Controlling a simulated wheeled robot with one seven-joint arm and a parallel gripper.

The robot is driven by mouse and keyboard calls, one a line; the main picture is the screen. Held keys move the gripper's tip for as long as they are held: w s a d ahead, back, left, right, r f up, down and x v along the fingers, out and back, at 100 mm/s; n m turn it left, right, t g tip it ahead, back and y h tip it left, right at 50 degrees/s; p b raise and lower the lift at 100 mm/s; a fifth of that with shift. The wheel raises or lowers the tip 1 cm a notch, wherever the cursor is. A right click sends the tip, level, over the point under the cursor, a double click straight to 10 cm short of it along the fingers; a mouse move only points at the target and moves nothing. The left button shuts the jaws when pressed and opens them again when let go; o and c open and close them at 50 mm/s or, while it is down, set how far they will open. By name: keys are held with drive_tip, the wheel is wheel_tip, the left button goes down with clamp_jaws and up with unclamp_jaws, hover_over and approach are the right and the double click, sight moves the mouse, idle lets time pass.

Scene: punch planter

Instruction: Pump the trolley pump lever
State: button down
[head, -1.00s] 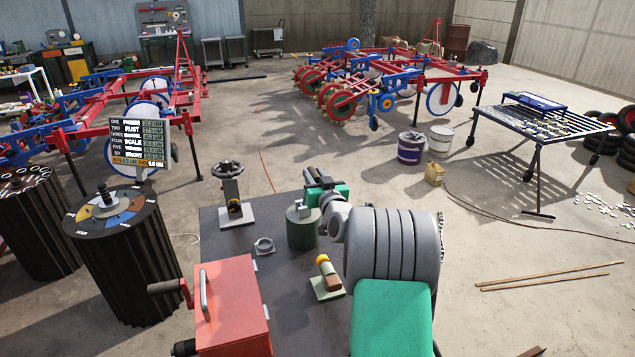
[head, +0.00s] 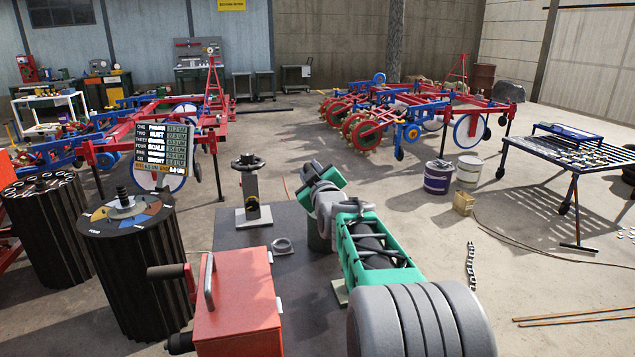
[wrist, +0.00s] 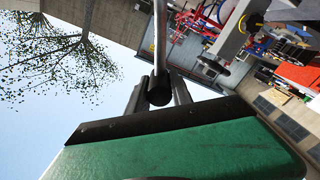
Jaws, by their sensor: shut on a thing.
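In the wrist view, a grey rod-like lever (wrist: 161,45) with a dark end (wrist: 160,90) lies between the two dark fingers of my gripper (wrist: 160,94). My gripper is shut on it. In the head view, my green and grey arm reaches over the trolley top (head: 258,238). My gripper's fingers and the lever are hidden there behind the arm. A dark green cylinder (head: 318,241), which may be the pump body, shows only in part behind my arm.
A red box (head: 235,310) with a grey handle stands on the trolley's near left. A handwheel stand (head: 250,190) is at its back left, with a grey ring (head: 283,246) nearby. A dark ribbed drum (head: 135,270) stands left.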

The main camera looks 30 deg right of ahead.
drive_tip(key=shift+a+f, duration=0.2)
drive_tip(key=shift+a, duration=0.05)
idle(0.3)
drive_tip(key=c, duration=1.1)
unclamp_jaws()
drive_tip(key=b+v, duration=0.1)
drive_tip(key=v, duration=0.6)
drive_tip(key=shift+s+a, duration=0.1)
drive_tip(key=shift+s, duration=0.25)
drive_tip(key=shift+r, duration=0.1)
